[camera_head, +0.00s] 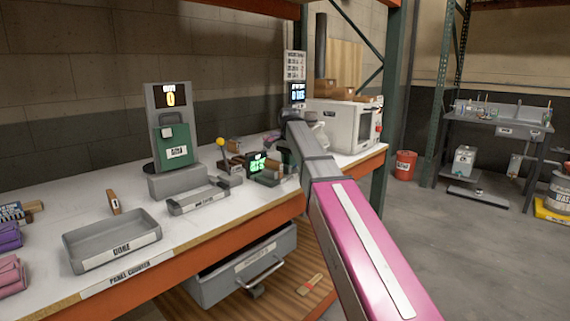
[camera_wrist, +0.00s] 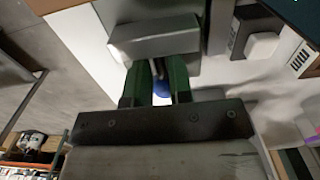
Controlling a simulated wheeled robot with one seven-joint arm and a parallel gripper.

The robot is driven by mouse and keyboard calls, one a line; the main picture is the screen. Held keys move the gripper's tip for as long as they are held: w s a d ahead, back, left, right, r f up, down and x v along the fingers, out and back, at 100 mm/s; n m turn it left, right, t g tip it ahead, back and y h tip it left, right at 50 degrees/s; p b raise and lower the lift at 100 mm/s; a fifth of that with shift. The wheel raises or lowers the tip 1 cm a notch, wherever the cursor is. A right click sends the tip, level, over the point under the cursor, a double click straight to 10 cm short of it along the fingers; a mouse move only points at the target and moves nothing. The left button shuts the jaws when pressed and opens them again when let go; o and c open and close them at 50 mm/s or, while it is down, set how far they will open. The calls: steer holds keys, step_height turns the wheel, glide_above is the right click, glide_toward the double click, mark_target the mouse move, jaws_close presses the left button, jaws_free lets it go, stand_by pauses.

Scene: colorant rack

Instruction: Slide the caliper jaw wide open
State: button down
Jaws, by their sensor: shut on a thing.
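The caliper appears to be the bench device with a lit green readout (camera_head: 258,163) and grey and dark blocks, at the back middle of the counter beside the end of my arm. My gripper (camera_wrist: 158,68) shows in the wrist view as two green fingers, close together and shut on a grey block (camera_wrist: 155,38), which seems to be the caliper's sliding jaw. A small blue thing shows between the fingers, further down. In the head view my arm partly hides the gripper and the held part. How far the jaw stands open cannot be told.
A grey tray (camera_head: 112,238) and a green scale-like device (camera_head: 172,135) stand on the counter to the left. A white box-shaped machine (camera_head: 343,124) stands behind my arm. An open grey drawer (camera_head: 243,266) is below the counter edge.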

steer(key=shift+w+d, duration=0.2)
steer(key=shift+w, duration=0.05)
steer(key=c, duration=1.2)
jaws_free()
steer(key=shift+w+d, duration=0.1)
step_height(320, 180, up, 11)
steer(key=shift+f, duration=0.1)
